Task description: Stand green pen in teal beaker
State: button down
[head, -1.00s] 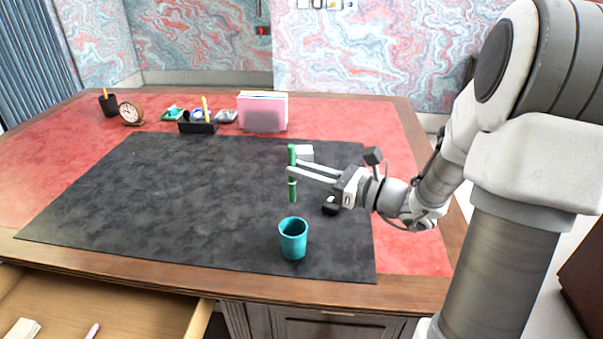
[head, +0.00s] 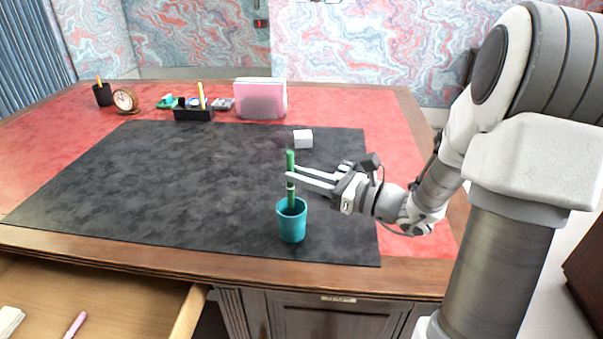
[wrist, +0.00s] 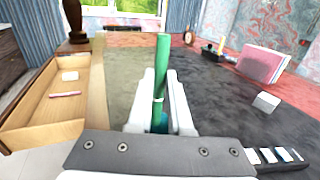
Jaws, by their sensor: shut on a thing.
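The green pen (head: 290,163) is upright, with its lower end inside the mouth of the teal beaker (head: 292,226). The beaker stands upright on the dark desk mat near its front edge. My gripper (head: 291,174) is shut on the pen above the rim, coming from the right. In the wrist view the pen (wrist: 162,60) stands slightly tilted between the two white fingers (wrist: 159,95). A bit of the teal beaker (wrist: 158,124) shows below between the fingers. The pen's lower tip is hidden by the beaker wall.
A white block (head: 303,139) lies on the mat behind my gripper. A pen holder (head: 194,113), a clock (head: 125,100), a black cup (head: 103,95) and a pink file rack (head: 260,99) stand at the back. An open drawer (head: 95,300) juts out front left. The mat's left side is clear.

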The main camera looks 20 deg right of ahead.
jog(key=shift+f+b, duration=1.4)
jog(key=shift+f, duration=1)
jog(key=c, duration=0.8)
grip_release()
jog(key=shift+o, duration=0.2)
jog(key=p+v, duration=0.3)
jog(key=v, duration=1.4)
jog(key=shift+s+d+r, duration=0.1)
jog(key=shift+r, duration=0.1)
